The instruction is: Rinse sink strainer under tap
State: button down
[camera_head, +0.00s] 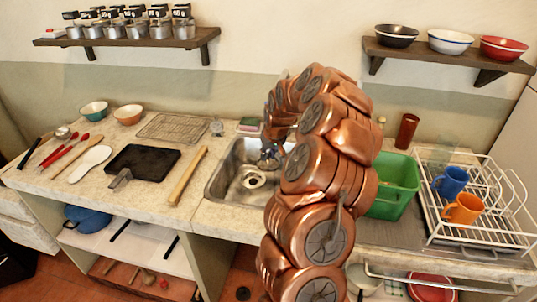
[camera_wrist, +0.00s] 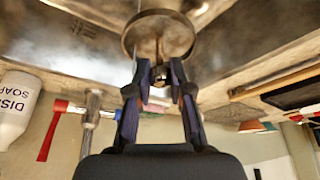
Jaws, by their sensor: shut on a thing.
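My gripper (camera_wrist: 160,84) is shut on the small knob of the sink strainer (camera_wrist: 137,36), a round metal disc with a raised rim and a thin stem. The fingers stand on either side of the knob. In the head view my gripper (camera_head: 271,156) is low inside the steel sink (camera_head: 223,179), partly hidden by my arm. A round drain fitting (camera_head: 255,180) shows on the sink floor below it. I cannot tell how far the strainer is from the floor. The tap is mostly hidden behind my arm; a chrome post (camera_wrist: 92,108) shows in the wrist view.
A green tub (camera_head: 395,190) and white dish rack (camera_head: 470,237) stand right of the sink. A rolling pin (camera_head: 186,176) and black tray (camera_head: 143,160) lie left. A dish soap bottle (camera_wrist: 16,105) shows in the wrist view. The sink walls surround my gripper.

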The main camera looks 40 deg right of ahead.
jog(key=shift+s+d, duration=0.1)
dwell(0.3)
jog(key=shift+s+d+b, duration=0.25)
jog(key=shift+d+b, duration=0.1)
jog(key=shift+d, duration=0.05)
jog(key=shift+w+a, duration=0.1)
jog(key=shift+w+a+b, duration=0.2)
jog(key=shift+a+b, duration=0.2)
jog(key=shift+b, duration=0.1)
jog(key=shift+s+d, duration=0.1)
jog(key=shift+d, duration=0.1)
dwell(0.3)
jog(key=shift+s+d+b, duration=0.2)
jog(key=shift+d+b, duration=0.1)
